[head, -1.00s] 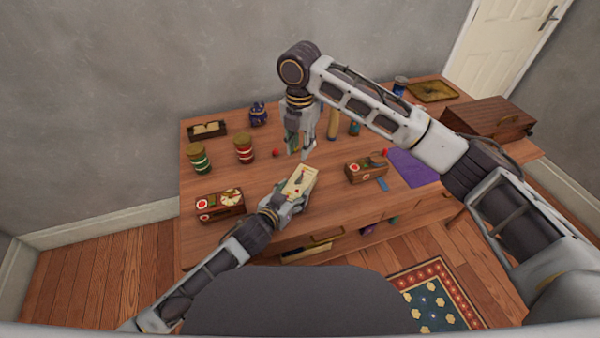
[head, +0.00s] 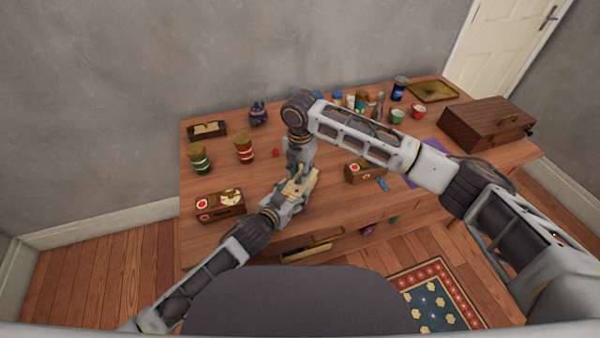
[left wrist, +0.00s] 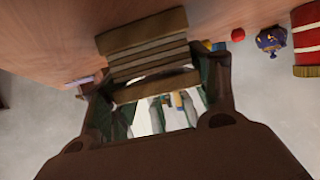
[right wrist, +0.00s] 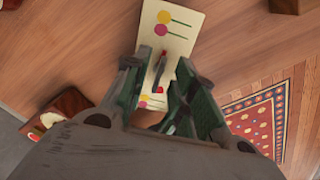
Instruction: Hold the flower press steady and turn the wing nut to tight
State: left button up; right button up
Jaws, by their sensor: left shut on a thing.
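The flower press (head: 309,184) has a cream top with coloured dots and lines, seen best in the right wrist view (right wrist: 181,22). Its layered wooden edge fills the upper middle of the left wrist view (left wrist: 145,42). My left gripper (head: 290,204) is shut on the press at its near side. The wing nut (right wrist: 160,68), dark with a red tip, is on the press top. My right gripper (right wrist: 165,78) is open above the press, with a finger on each side of the wing nut. Contact with the nut cannot be told.
A wooden box (head: 220,205) stands left of the press and another small box (head: 362,172) stands to its right. Red (head: 244,150) and green (head: 199,158) jars are at the back left. Cups and a dark wooden case (head: 487,124) are at the back right.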

jog(key=shift+f, duration=0.45)
grip_shut()
